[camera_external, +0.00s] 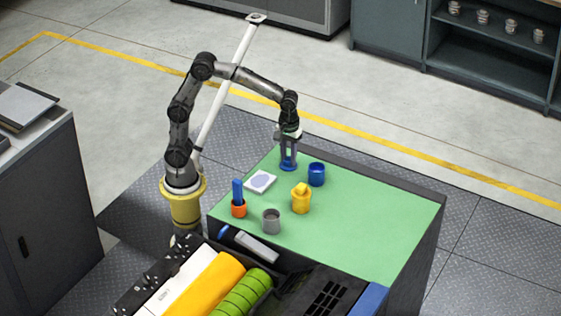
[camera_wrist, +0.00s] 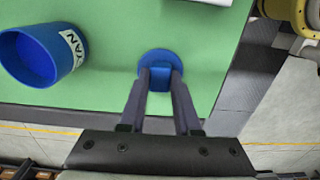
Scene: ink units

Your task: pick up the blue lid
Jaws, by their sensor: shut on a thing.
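The blue lid (camera_wrist: 159,58) shows in the wrist view as a round disc with a block-like handle, over the green table top. My gripper (camera_wrist: 160,76) is shut on the lid's handle, with one finger on each side. In the external view my gripper (camera_external: 288,164) points down near the table's far edge, with the blue lid (camera_external: 288,168) at its fingertips. I cannot tell whether the lid touches the table. The open blue cup (camera_external: 317,174) stands just right of the gripper; in the wrist view the cup (camera_wrist: 38,56) is at the left, lettered on its side.
On the green table (camera_external: 350,230) stand a yellow cup with its yellow top (camera_external: 300,199), a grey cup (camera_external: 271,221), an orange cup holding a blue piece (camera_external: 239,208), and a white square plate (camera_external: 260,182). The table's right part is clear. Bulky equipment lines the front edge.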

